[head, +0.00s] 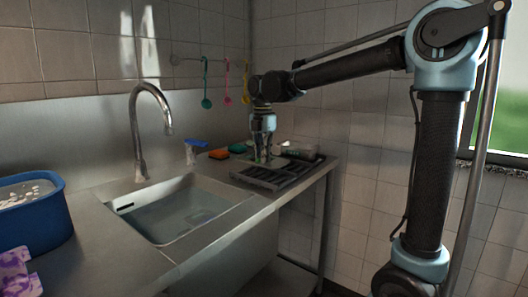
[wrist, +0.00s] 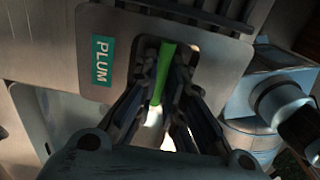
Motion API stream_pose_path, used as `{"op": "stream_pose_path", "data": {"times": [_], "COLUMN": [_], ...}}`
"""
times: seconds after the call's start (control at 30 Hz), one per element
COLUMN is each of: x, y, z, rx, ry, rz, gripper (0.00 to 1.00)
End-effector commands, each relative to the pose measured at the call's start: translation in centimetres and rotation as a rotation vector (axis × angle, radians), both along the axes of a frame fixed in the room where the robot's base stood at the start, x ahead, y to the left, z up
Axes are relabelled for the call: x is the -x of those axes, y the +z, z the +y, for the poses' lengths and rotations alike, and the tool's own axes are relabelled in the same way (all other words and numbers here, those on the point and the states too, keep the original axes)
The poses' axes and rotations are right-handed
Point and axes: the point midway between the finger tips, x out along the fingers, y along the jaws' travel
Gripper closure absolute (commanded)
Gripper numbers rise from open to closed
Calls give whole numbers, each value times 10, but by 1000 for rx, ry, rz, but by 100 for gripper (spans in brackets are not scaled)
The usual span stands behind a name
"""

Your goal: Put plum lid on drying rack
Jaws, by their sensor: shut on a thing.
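The plum lid (wrist: 125,32) is a grey metal plate with rounded corners. It has a teal label reading PLUM and a green handle (wrist: 164,68). My gripper (wrist: 168,88) is shut on the green handle in the wrist view. In the head view my gripper (head: 263,158) points down at the near-left part of the dark slatted drying rack (head: 272,177), at the counter's right end. The lid is small and mostly unclear there. I cannot tell whether it touches the rack.
The sink (head: 185,210) with the tall faucet (head: 140,130) lies left of the rack. Orange and green sponges (head: 219,154) and a blue-topped spray bottle (head: 192,152) stand behind it. A blue tub (head: 38,222) is at far left. Colored utensils (head: 206,85) hang on the wall.

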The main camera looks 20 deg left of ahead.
Motion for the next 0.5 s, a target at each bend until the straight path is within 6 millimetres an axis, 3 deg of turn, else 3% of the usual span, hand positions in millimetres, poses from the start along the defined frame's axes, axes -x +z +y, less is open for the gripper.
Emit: {"op": "stream_pose_path", "data": {"times": [0.5], "x": [0], "y": [-37], "z": [1], "rx": [0], "ry": [2], "rz": [0], "gripper": [100]}}
